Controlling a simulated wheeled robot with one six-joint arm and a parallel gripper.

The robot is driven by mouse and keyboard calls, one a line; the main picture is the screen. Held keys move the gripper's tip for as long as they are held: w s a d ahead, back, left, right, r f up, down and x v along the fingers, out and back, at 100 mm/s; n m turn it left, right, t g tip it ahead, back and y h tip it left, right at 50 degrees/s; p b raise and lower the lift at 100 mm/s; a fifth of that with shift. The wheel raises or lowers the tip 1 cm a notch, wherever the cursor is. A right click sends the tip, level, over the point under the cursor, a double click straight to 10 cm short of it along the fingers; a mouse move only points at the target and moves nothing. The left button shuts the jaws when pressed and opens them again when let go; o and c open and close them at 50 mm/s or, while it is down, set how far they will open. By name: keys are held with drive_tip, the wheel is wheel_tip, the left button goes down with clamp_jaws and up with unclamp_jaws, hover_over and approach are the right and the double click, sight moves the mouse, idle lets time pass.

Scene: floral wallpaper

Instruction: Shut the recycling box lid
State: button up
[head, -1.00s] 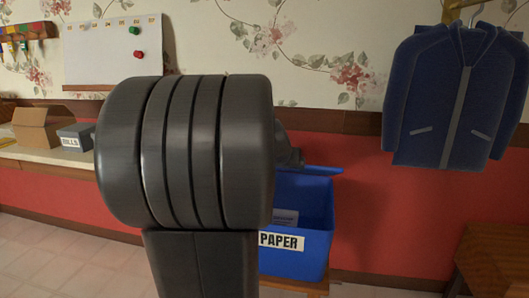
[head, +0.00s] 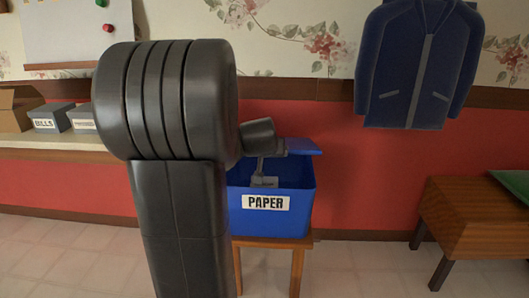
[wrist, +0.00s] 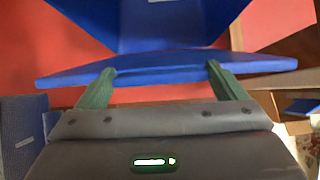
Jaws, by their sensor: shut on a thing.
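The blue recycling box (head: 300,208), labelled PAPER, stands on a small wooden table in the head view. Its blue lid (head: 303,146) is raised above the opening and the box is open. In the wrist view the lid's edge (wrist: 165,68) runs across the picture at the fingertips. My gripper (wrist: 163,78) has its two green fingers set wide apart and is shut on the lid. In the head view my arm hides the left part of the box, and the grip itself is not clear there.
The wooden table (head: 270,242) bears the box. A blue jacket (head: 418,65) hangs on the wall to the right. A wooden bench (head: 465,215) stands at the right. A counter (head: 60,142) with boxes is at the left. The floor between box and bench is clear.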

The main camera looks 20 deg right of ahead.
drive_tip(key=o, duration=1.1)
drive_tip(key=shift+f, duration=0.1)
drive_tip(key=p+v, duration=0.3)
drive_tip(key=v, duration=1.1)
drive_tip(key=shift+p, duration=0.35)
drive_tip(key=shift+w+f, duration=0.1)
drive_tip(key=b+x, duration=0.3)
drive_tip(key=x, duration=1)
drive_tip(key=shift+w+d+f+b, duration=0.15)
drive_tip(key=shift+w+d+b, duration=0.05)
drive_tip(key=shift+w+b, duration=0.15)
drive_tip(key=shift+s, duration=0.15)
